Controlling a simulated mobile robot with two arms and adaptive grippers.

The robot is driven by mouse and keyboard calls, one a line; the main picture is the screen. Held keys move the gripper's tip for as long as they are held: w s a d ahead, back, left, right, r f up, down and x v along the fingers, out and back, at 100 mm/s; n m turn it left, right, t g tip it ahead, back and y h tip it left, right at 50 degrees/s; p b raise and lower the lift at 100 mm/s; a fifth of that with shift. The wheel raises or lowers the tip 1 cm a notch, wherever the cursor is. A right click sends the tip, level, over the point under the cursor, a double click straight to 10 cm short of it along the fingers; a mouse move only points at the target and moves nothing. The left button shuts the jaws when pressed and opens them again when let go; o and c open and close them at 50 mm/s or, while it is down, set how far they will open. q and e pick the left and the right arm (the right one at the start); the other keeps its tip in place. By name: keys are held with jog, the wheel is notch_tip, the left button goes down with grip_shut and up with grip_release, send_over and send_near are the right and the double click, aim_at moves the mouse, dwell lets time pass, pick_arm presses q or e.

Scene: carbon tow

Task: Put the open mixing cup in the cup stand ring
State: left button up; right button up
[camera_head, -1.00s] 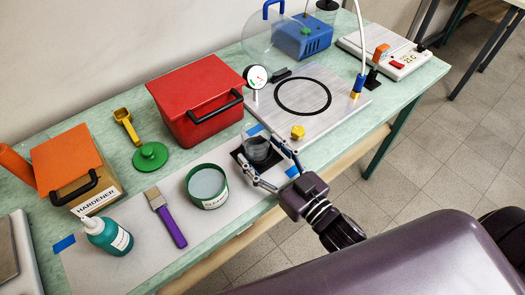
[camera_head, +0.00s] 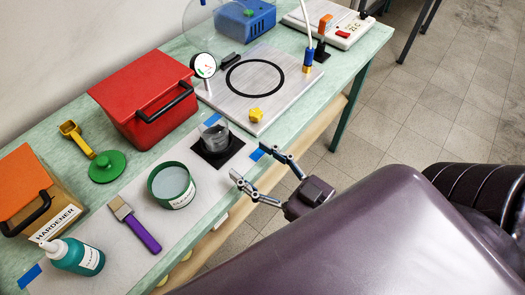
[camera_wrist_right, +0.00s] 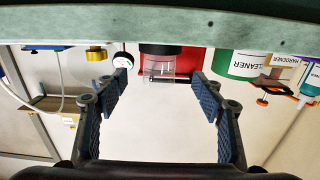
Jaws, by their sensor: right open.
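The clear open mixing cup (camera_head: 214,129) stands upright over a black square base (camera_head: 232,152), which looks like the cup stand. The cup's lower part looks dark, as if surrounded by the stand's ring; the ring is not clearly distinct. In the right wrist view, which is upside down, the cup (camera_wrist_right: 160,70) shows between the fingertips in the picture, with a dark band (camera_wrist_right: 160,48) at its bottom end. My right gripper (camera_head: 251,164) is open and empty at the table's front edge, apart from the cup. It also shows in the wrist view (camera_wrist_right: 158,88). My left gripper is not in view.
Left of the cup are a green cleaner tub (camera_head: 172,188), a brush (camera_head: 136,225) and a teal bottle (camera_head: 72,256). A red box (camera_head: 145,100) stands behind. A metal plate (camera_head: 225,98) with a black ring and yellow knob (camera_head: 256,115) lies behind right.

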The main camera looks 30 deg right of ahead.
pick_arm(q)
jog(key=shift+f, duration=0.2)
pick_arm(e)
jog(key=shift+v, duration=1.15)
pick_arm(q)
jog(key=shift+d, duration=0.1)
pick_arm(e)
jog(key=shift+s, duration=0.1)
